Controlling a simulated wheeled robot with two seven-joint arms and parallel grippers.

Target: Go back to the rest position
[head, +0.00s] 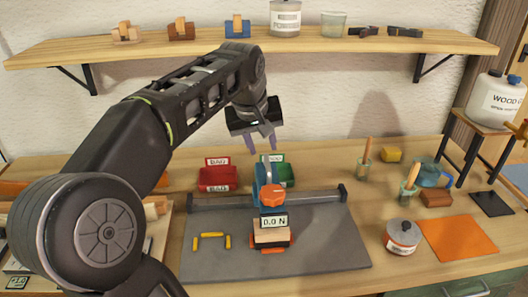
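My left arm reaches in from the left and arches over the bench. Its gripper (262,143) points down, with its two fingers apart and nothing between them. It hangs above the back of the grey work mat (330,248), over the blue device with an orange knob (272,195). A display reading 0.0 N (274,221) sits in front of that device. Below the display is a small stack of laths or blocks (271,237), with orange parts at its base. I cannot make out my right gripper.
A red bin (216,178) and a green bin (284,176) stand behind the mat. A tin (403,237), an orange sheet (442,238), brush jars (408,195) and a blue jug (430,172) stand at right. A loaded shelf (180,48) spans the wall above.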

